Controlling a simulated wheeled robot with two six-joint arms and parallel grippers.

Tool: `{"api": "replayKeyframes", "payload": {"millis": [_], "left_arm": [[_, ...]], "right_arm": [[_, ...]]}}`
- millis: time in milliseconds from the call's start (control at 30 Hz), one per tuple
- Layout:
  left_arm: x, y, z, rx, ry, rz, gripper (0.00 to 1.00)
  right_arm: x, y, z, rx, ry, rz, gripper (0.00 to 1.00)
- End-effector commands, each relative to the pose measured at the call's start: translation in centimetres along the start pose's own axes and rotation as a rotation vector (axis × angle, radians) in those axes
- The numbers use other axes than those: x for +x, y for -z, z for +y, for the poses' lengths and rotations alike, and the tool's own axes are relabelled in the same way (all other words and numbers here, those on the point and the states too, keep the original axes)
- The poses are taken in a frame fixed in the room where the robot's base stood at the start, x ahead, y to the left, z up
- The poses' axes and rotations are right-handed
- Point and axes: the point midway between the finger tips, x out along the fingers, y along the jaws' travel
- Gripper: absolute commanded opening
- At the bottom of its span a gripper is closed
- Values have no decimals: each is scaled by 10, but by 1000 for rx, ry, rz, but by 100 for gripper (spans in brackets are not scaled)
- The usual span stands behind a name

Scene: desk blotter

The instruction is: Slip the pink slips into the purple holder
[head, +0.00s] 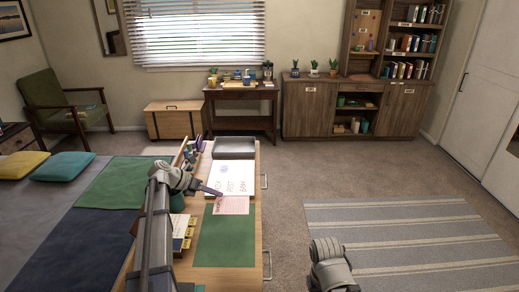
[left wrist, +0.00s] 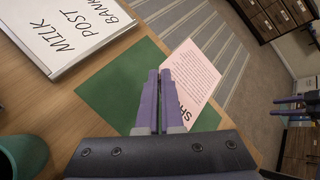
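A pink slip (head: 231,205) with printed text hangs beside my left gripper (head: 219,193), above the edge between the white board and the green blotter. In the left wrist view the slip (left wrist: 192,78) has one corner at the fingertips of my left gripper (left wrist: 159,76), which are closed together on it. It overlaps the blotter, the desk edge and the rug, so it looks lifted. A small purple item (head: 190,155) stands at the desk's left side; it is too small to tell if it is the holder. My right gripper (left wrist: 290,106) looks open and empty.
The green blotter (head: 226,240) lies bare on the desk. A white board (head: 231,173) reading MILK, POST, BANK lies behind it, then a grey tray (head: 234,147). Yellow-marked items (head: 181,226) line the left side. A green cup (left wrist: 22,155) shows in the left wrist view.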

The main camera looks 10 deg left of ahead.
Motion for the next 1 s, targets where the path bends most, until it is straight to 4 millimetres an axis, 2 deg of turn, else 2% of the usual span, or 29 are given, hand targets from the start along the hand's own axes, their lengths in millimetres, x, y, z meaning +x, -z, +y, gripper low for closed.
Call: {"api": "replayKeyframes", "payload": {"millis": [300, 467, 1000], "left_arm": [[-36, -36, -27, 0, 0, 0, 0], [-51, -51, -38, 0, 0, 0, 0], [-52, -52, -39, 0, 0, 0, 0]], "right_arm": [[-57, -3, 6, 0, 0, 0, 50], [-81, -5, 8, 0, 0, 0, 50], [-83, -5, 8, 0, 0, 0, 50]]}}
